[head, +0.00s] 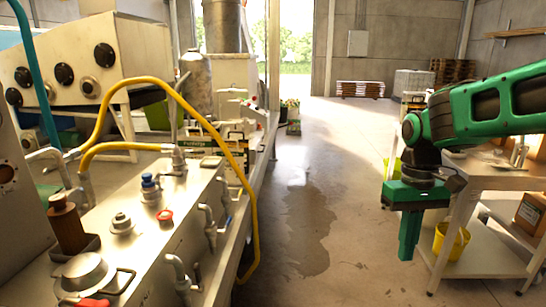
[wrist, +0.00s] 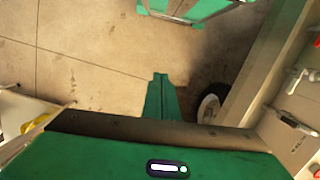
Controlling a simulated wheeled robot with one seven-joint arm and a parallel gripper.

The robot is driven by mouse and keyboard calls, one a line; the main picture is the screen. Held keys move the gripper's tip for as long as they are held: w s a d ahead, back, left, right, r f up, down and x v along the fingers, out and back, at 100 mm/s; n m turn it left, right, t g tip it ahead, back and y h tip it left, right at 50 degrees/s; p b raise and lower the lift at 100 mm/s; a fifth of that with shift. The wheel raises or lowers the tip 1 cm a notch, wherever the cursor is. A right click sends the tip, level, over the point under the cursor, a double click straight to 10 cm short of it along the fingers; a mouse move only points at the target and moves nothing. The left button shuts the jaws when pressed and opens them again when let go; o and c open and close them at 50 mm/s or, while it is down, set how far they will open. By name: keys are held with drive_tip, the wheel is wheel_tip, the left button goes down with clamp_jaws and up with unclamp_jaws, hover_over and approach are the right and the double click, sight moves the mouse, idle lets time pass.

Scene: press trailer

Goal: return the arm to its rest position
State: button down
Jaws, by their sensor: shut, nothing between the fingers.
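My green arm reaches in from the right edge of the head view. My gripper (head: 408,254) hangs from its end, pointing down, over the concrete floor to the left of a work table (head: 485,180). Its fingers are together and hold nothing. In the wrist view the gripper (wrist: 160,78) also shows its green fingers closed against each other, with bare floor beyond them. Nothing touches the gripper that I can see.
The press trailer (head: 150,225), with valves and a yellow hose (head: 246,190), fills the left. A yellow bucket (head: 451,242) stands on the table's lower shelf. A dark wet patch (head: 305,230) marks the open floor between. Pallets (head: 452,72) stand far back.

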drive_tip(key=s+d+f+m, duration=0.2)
drive_tip(key=s+d, duration=0.4)
drive_tip(key=s, duration=0.3)
drive_tip(key=s+d+f+m+t, duration=0.1)
drive_tip(key=s+d+m, duration=0.4)
drive_tip(key=s, duration=0.5)
drive_tip(key=shift+s+d+f+t, duration=0.3)
drive_tip(key=shift+d+f, duration=0.15)
drive_tip(key=shift+f, duration=0.35)
